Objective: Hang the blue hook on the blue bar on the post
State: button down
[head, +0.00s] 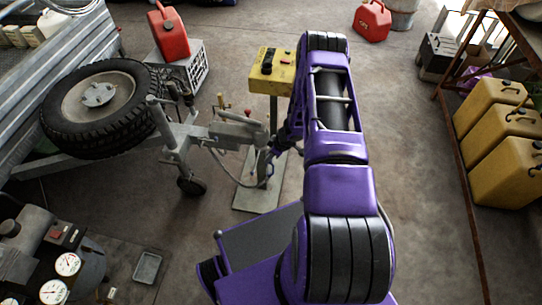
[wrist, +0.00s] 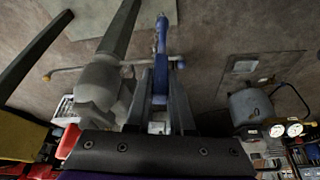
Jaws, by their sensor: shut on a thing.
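The blue hook (wrist: 161,45) stands out beyond my fingertips in the wrist view. My gripper (wrist: 161,92) is shut on it, with a dark finger on each side. In the head view a small blue piece (head: 270,170) shows beside the post, low and left of my purple arm; my fingers there are mostly hidden by the arm. The post (head: 273,115) carries a yellow box (head: 272,70) and stands on a flat plate (head: 258,195). In the wrist view a thin crosswise bar runs by the hook, yellowish on the left and blue at its right end (wrist: 178,64). I cannot tell whether they touch.
The trailer hitch (head: 225,135) and its small wheel (head: 191,186) stand close left of the post. A spare tyre (head: 98,105) and a crate (head: 182,70) lie further left. Yellow cans (head: 490,110) stand on the right. Floor right of my arm is clear.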

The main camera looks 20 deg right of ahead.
jog(key=shift+w+a+f+b, duration=0.3)
jog(key=shift+w+a+b, duration=0.15)
jog(key=shift+w+a, duration=0.4)
jog(key=shift+w+a+f+b, duration=0.4)
jog(key=shift+w+a, duration=0.25)
jog(key=shift+w, duration=0.3)
jog(key=shift+w+a+f+b, duration=0.25)
jog(key=shift+w+a+b, duration=0.25)
jog(key=shift+w+a, duration=0.35)
jog(key=shift+b, duration=0.35)
jog(key=shift+f, duration=2)
jog(key=shift+c, duration=1.1)
grip_release()
jog(key=shift+r, duration=0.1)
notch_tip(320, 180, up, 9)
jog(key=p, duration=0.5)
